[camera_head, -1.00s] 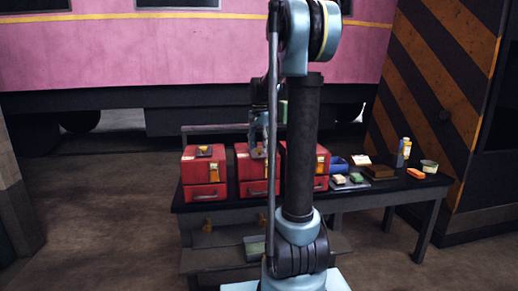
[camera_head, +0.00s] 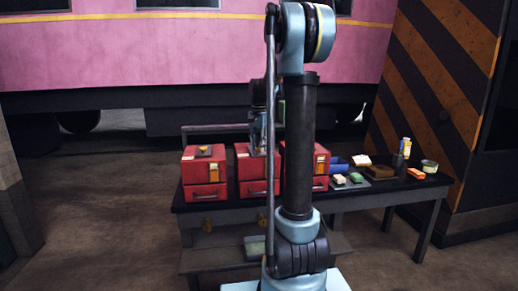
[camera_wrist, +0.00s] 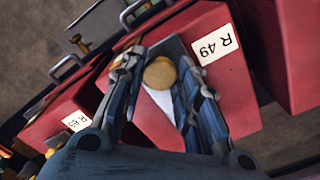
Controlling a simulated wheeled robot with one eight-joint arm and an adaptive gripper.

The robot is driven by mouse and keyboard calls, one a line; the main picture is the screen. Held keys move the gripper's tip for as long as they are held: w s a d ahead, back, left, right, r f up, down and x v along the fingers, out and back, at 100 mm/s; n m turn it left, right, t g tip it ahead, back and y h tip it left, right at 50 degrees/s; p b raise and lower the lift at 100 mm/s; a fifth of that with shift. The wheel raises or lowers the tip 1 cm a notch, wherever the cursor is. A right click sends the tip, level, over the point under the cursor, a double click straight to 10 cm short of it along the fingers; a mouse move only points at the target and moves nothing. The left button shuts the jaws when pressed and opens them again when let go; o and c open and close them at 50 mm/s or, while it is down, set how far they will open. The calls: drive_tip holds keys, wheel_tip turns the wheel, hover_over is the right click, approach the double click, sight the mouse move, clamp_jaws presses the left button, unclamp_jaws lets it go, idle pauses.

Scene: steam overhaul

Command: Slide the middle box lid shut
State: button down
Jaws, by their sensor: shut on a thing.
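The middle red box (camera_head: 243,173) stands between two other red boxes on the dark bench. In the wrist view the red box (camera_wrist: 236,85) below my gripper carries a white label reading R 49. A round tan knob (camera_wrist: 160,73) sits over a grey recess in its top. My gripper (camera_wrist: 158,68) has one finger on each side of this knob and is shut on it. A white patch shows below the knob, between the fingers. In the head view my gripper (camera_head: 262,138) is over the middle box, partly hidden by my arm. How far the lid is open cannot be told.
The left red box (camera_head: 204,174) and right red box (camera_head: 321,165) stand close on either side. A blue bin (camera_head: 338,163), a brown block (camera_head: 380,172), an orange item (camera_head: 416,174) and a tin (camera_head: 429,166) lie to the right. A rail runs behind the boxes.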

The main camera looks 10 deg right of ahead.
drive_tip(key=shift+w, duration=2.4)
drive_tip(key=c, duration=1.2)
unclamp_jaws()
drive_tip(key=shift+w, duration=0.15)
drive_tip(key=shift+r, duration=0.25)
wheel_tip(320, 180, up, 11)
drive_tip(key=shift+r, duration=0.2)
